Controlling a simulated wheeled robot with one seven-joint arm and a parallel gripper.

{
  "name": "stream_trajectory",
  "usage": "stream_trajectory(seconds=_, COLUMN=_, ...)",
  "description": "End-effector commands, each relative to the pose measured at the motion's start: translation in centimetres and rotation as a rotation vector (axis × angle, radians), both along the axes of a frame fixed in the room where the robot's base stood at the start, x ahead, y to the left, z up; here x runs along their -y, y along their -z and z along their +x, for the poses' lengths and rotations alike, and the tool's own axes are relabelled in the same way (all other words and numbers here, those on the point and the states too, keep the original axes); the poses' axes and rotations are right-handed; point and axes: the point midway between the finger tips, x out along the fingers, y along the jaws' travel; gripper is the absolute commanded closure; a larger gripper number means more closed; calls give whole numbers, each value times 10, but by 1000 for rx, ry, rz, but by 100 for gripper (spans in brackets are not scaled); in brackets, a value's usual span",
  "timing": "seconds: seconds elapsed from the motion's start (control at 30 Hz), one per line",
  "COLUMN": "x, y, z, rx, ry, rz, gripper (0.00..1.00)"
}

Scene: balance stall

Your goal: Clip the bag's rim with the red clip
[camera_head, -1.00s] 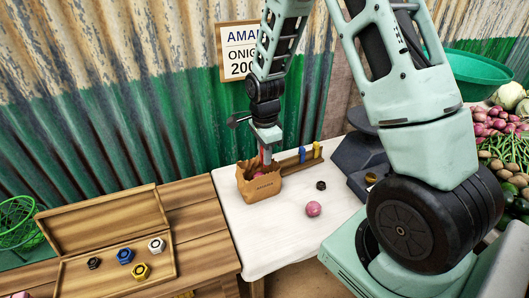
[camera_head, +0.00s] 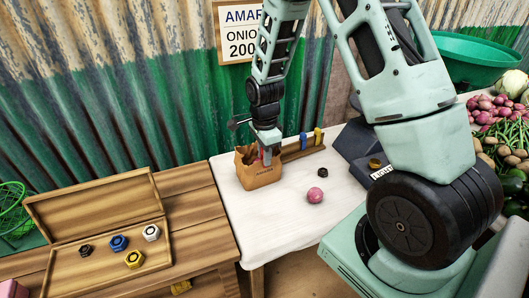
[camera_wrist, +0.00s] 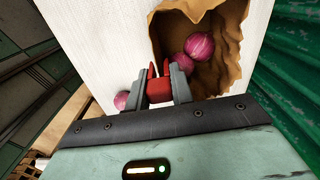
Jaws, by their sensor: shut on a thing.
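The brown paper bag (camera_head: 259,177) stands open on the white-topped table, with its jagged rim facing up. In the wrist view, the bag (camera_wrist: 234,40) holds pink onions (camera_wrist: 199,46). My gripper (camera_head: 267,154) points down at the bag's right front rim. In the wrist view, my gripper (camera_wrist: 160,88) is shut on the red clip (camera_wrist: 159,90), one finger on each side. The clip's two prongs point toward the bag's rim, close to its edge. I cannot tell whether the rim lies between the prongs.
A loose onion (camera_head: 315,195) and a dark nut-shaped piece (camera_head: 323,172) lie right of the bag. A wooden rack (camera_head: 299,152) with blue and yellow clips stands behind it. A dark scale (camera_head: 357,155) is at the right. An open wooden box (camera_head: 60,278) is at the left.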

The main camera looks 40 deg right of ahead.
Motion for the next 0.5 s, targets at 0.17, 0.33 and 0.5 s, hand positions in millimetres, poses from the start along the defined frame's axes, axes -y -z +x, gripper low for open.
stream_trajectory(seconds=0.17, x=0, y=8, z=0, rx=-1, ry=0, rz=0, gripper=98)
stream_trajectory(seconds=0.33, x=0, y=8, z=0, rx=0, ry=-1, rz=0, gripper=98)
stream_trajectory(seconds=0.5, x=0, y=8, z=0, rx=0, ry=-1, rz=0, gripper=66)
